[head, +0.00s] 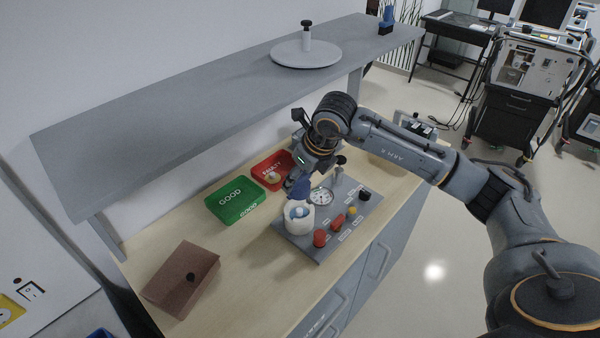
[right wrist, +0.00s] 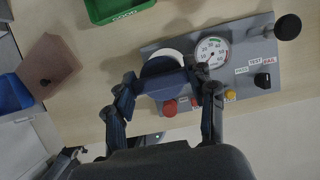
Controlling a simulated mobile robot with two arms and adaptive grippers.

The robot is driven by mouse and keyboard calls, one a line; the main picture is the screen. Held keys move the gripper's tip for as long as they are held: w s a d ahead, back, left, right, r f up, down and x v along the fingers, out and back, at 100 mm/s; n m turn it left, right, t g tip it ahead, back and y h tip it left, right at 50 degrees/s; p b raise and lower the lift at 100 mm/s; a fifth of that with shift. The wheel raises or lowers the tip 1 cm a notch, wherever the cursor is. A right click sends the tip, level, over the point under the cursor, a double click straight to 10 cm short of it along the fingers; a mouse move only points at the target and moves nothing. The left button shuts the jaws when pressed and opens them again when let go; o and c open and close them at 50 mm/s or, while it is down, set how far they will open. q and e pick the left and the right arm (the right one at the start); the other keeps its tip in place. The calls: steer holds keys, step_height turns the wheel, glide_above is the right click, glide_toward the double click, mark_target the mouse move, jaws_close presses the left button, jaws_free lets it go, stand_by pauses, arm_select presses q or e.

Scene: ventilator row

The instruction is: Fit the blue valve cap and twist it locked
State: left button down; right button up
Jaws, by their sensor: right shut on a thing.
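My right gripper (head: 300,182) points down over the grey test panel (head: 300,247). In the right wrist view its fingers (right wrist: 167,84) are shut on a dark blue piece, apparently the blue valve cap (right wrist: 163,80). A white round housing (head: 298,224) with light blue on top stands on the panel just below the gripper. In the right wrist view the white rim (right wrist: 162,56) shows behind the held piece. I cannot tell whether the piece touches the housing. My left gripper is not in view.
The panel carries a gauge (head: 321,196), red knob (head: 320,238), yellow knob (head: 351,211) and black knob (head: 364,194). Left are a green GOOD tray (head: 213,204), red tray (head: 262,167) and brown bin (head: 160,290). A grey shelf (head: 200,120) overhangs the bench.

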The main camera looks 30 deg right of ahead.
mark_target(303, 187)
steer(key=shift+f+b, duration=0.6)
steer(key=shift+f, duration=0.45)
steer(key=shift+f+b, duration=0.6)
steer(key=shift+f, duration=0.75)
steer(key=shift+f+b, duration=0.1)
steer(key=shift+b, duration=0.25)
steer(key=shift+f+b, duration=0.3)
steer(key=shift+b, duration=0.2)
